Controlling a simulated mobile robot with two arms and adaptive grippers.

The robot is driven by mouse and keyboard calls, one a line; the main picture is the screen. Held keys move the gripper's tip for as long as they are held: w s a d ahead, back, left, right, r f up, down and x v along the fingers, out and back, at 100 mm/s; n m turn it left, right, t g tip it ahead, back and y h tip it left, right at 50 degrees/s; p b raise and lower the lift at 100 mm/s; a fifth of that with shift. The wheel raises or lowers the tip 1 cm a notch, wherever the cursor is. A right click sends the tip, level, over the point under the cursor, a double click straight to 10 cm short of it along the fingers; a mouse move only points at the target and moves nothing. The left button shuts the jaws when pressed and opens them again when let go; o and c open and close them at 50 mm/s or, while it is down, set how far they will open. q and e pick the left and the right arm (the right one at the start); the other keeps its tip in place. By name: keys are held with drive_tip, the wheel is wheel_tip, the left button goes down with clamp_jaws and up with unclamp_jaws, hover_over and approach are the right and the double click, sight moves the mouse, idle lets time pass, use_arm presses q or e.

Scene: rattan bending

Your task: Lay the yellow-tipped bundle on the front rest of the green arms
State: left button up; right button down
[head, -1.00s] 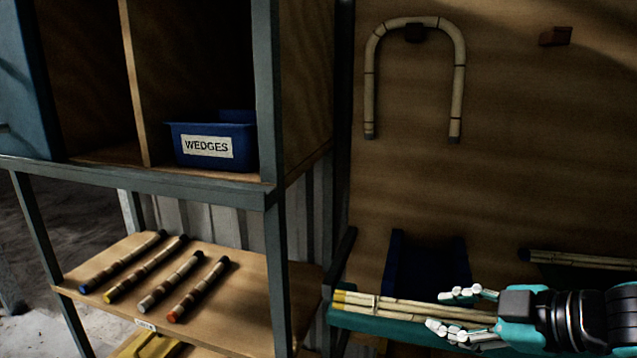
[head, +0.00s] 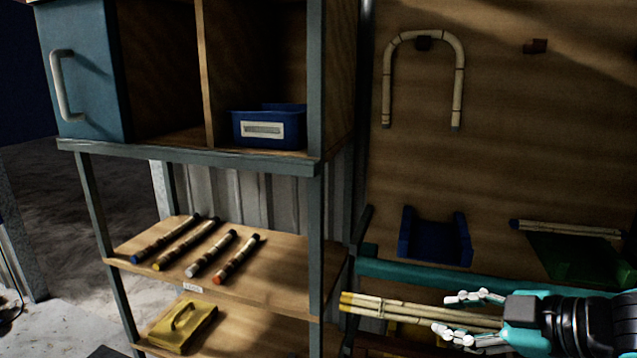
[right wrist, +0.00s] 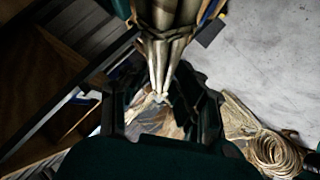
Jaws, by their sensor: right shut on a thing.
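The yellow-tipped bundle (head: 395,308) is several pale canes with yellow ends pointing left in the head view. My right gripper (head: 462,318) is shut on it near its right part and holds it in front of the teal rail. In the right wrist view the bundle (right wrist: 168,48) runs down between the dark fingers (right wrist: 165,105). The green arms (head: 575,258) stand at the far right of the wall, right of and beyond my gripper. A dark-tipped bundle (head: 570,230) lies across their rear part. Their front is partly hidden by my right arm. My left gripper is not in view.
Blue arms (head: 435,240) stand empty beside the green ones, behind the teal rail (head: 400,270). A shelf (head: 280,285) at left holds several colour-tipped rods (head: 208,254). A blue bin (head: 270,112) sits above and a yellow case (head: 183,328) below. A bent cane (head: 458,85) hangs on the wall.

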sight(483, 328)
drive_tip(key=shift+w+d+f+b, duration=0.2)
drive_tip(key=shift+w+d+f, duration=0.1)
drive_tip(key=shift+d+f, duration=0.3)
drive_tip(key=shift+w+d+f+b, duration=0.2)
drive_tip(key=shift+w+d+f, duration=0.15)
drive_tip(key=shift+f, duration=0.3)
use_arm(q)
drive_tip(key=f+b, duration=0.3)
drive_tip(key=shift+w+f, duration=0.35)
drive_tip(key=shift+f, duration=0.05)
use_arm(e)
drive_tip(key=d+f+m+t+h, duration=0.1)
drive_tip(key=d+f+m, duration=0.1)
drive_tip(key=f, duration=0.6)
drive_tip(key=shift+d+h, duration=0.3)
drive_tip(key=shift+d, duration=0.5)
drive_tip(key=shift+f, duration=0.1)
